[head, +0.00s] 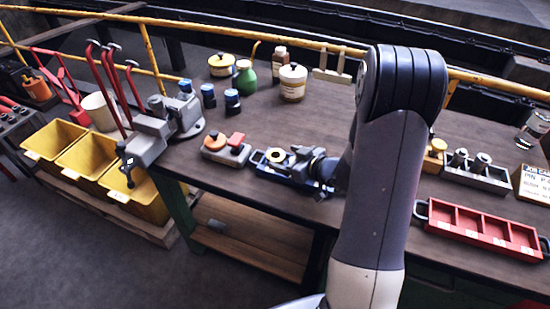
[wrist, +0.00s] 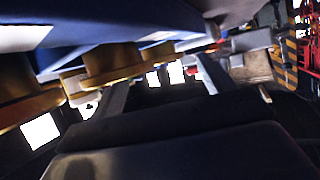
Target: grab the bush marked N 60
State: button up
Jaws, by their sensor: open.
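A blue tray (head: 263,172) lies at the front edge of the bench in the head view, with a pale yellow ringed bush (head: 276,155) at its left end. My gripper (head: 318,166) is low over the tray's right part and hides what lies there. In the wrist view, the tilted picture shows blue tray wall (wrist: 120,52) close up, a flanged brass bush (wrist: 112,66) near my left finger, and another brass bush (wrist: 18,95) at the left edge. My gripper (wrist: 160,80) is open, with nothing clearly between its fingers. No N 60 marking is readable.
A grey and orange block (head: 226,150) stands left of the tray. A vise (head: 165,125) is at the bench's left corner. A red tray (head: 482,229) and a grey holder (head: 478,173) lie to the right. Bench behind the tray is clear up to the jars (head: 292,83).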

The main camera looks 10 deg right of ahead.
aim_at(272, 154)
jog(key=x, duration=0.3)
jog(key=shift+w+a+f, duration=0.1)
jog(key=shift+a+f, duration=0.1)
jog(key=shift+c, duration=0.6)
jog(key=c, duration=1.2)
